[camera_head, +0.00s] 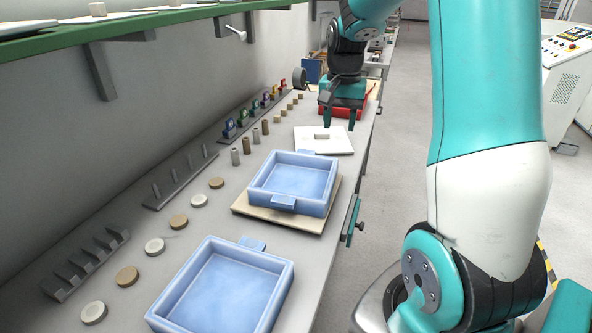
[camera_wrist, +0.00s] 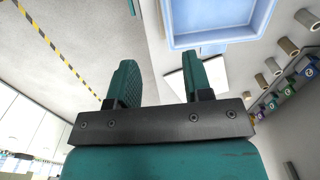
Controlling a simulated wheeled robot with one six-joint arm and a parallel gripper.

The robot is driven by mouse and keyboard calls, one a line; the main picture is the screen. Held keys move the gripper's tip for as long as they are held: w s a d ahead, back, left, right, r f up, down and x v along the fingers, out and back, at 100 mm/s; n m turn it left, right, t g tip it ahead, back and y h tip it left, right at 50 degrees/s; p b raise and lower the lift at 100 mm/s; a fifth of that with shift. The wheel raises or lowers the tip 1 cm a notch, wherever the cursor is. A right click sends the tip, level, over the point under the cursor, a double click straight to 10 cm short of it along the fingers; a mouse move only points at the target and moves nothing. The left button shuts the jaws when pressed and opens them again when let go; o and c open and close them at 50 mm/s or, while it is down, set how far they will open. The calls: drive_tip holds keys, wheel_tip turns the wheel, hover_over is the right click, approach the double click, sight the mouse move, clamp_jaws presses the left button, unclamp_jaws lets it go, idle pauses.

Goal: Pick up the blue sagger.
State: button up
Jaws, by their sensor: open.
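Two blue saggers, open square trays with small tab handles, stand on the long grey bench. One sagger (camera_head: 314,208) sits on a beige board (camera_head: 246,208) mid-bench. The other sagger (camera_head: 277,297) is nearer, at the bottom of the head view, partly cut off. My gripper (camera_head: 339,122) points down over the bench, beyond the board-mounted sagger and apart from it. In the wrist view, my gripper (camera_wrist: 158,78) has its two teal fingers spread with nothing between them. One blue sagger (camera_wrist: 222,38) shows in part at the top right of that view.
A white plate (camera_head: 338,145) with a small beige block lies below my gripper. A red tray (camera_head: 346,108) is behind it. Round discs (camera_head: 154,246), small cylinders (camera_head: 245,145) and grey racks (camera_head: 88,262) line the bench's left side. A green-edged shelf (camera_head: 150,22) overhangs there.

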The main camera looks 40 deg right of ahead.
approach(330, 177)
wheel_tip(330, 177, down, 5)
drive_tip(key=shift+s+f+p, duration=0.15)
drive_tip(key=shift+f+p, duration=1)
drive_tip(key=shift+f, duration=1.7)
drive_tip(key=shift+c, duration=0.4)
clamp_jaws()
